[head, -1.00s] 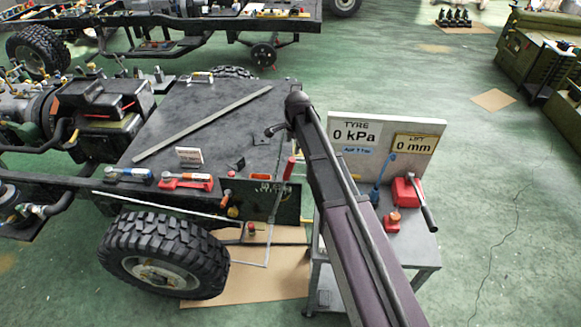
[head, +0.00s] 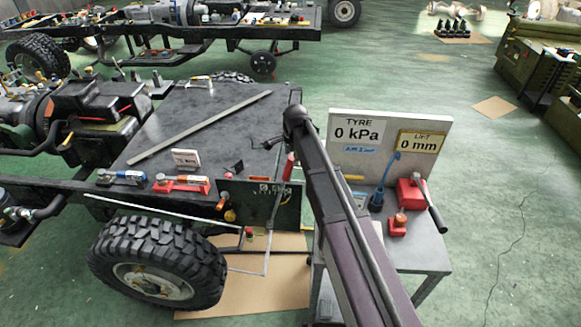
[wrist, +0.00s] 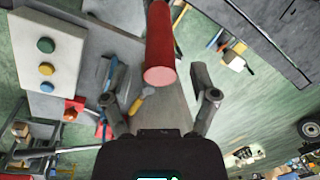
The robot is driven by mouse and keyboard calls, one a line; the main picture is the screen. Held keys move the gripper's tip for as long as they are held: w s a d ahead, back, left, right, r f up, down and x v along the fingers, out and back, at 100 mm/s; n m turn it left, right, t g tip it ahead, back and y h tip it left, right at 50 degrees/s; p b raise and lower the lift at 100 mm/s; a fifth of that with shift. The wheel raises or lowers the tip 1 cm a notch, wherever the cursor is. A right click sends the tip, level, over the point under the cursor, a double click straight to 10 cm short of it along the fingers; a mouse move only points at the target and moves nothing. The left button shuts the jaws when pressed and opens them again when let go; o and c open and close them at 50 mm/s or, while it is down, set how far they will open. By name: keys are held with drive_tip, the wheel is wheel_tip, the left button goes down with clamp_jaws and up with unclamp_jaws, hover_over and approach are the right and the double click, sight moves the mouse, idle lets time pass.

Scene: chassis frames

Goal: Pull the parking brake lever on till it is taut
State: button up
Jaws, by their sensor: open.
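The parking brake lever shows in the head view as an upright red grip (head: 288,167) at the right edge of the chassis, just left of my arm. In the wrist view its red grip (wrist: 160,45) is large and central, its round end facing the camera. My gripper (wrist: 157,85) is open, one finger on each side of the grip's near end, with gaps on both sides. In the head view my gripper (head: 265,144) is small and partly hidden by my arm, just above and left of the grip. The lever's lower end is unclear.
A grey bench (head: 415,255) stands to the right, with a red jack (head: 409,194) and a sign board (head: 430,118) reading 0 kPa and 0 mm. The chassis top (head: 185,110) carries a long grey bar (head: 200,127). A big tyre (head: 160,262) is in front.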

drive_tip(key=shift+w+a+f+b, duration=0.1)
drive_tip(key=shift+w+f+b, duration=0.05)
drive_tip(key=shift+f+b, duration=1.1)
drive_tip(key=shift+f, duration=0.15)
clamp_jaws()
